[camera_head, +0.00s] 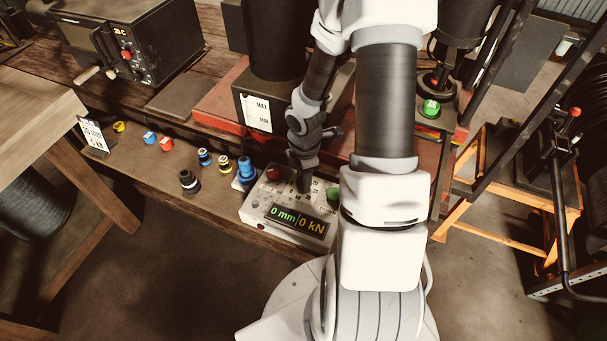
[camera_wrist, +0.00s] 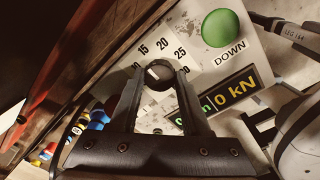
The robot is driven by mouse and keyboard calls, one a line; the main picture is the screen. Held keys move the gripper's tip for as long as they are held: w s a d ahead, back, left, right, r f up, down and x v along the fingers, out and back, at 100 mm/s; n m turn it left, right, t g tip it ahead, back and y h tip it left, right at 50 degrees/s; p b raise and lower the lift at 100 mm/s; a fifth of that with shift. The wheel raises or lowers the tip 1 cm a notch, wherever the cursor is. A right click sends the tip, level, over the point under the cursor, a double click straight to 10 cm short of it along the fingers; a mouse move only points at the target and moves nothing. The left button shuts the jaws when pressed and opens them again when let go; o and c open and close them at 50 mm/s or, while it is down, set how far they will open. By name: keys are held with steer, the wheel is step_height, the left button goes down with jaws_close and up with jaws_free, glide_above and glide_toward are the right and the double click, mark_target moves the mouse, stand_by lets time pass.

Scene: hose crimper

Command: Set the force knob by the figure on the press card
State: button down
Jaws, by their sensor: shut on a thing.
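The control box (camera_head: 262,214) sits at the bench's front edge, with a display (camera_head: 296,219) reading 0 mm and 0 kN. My gripper (camera_head: 304,186) reaches down to its top face. In the wrist view my gripper's fingers (camera_wrist: 160,84) are shut around the dark force knob (camera_wrist: 158,73). A pale mark shows on the knob, but I cannot tell exactly which figure it points to. The scale figures 15, 20 and 25 (camera_wrist: 180,53) show beyond the fingers; other figures are partly hidden. A small printed card (camera_head: 92,134) stands at the bench's left; its print is too small to read.
A green DOWN button (camera_wrist: 220,28) is close to the knob, and a red button (camera_head: 273,173) is on the box's far left. Several coloured fittings (camera_head: 246,170) stand left of the box. A MAX/MIN label (camera_head: 258,112) is on the dark unit behind.

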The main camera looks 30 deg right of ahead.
stand_by(0.5)
steer(key=shift+c, duration=1.8)
jaws_free()
step_height(320, 180, up, 17)
steer(key=p, duration=0.4)
steer(key=shift+s+r, duration=0.2)
steer(key=shift+s, duration=0.25)
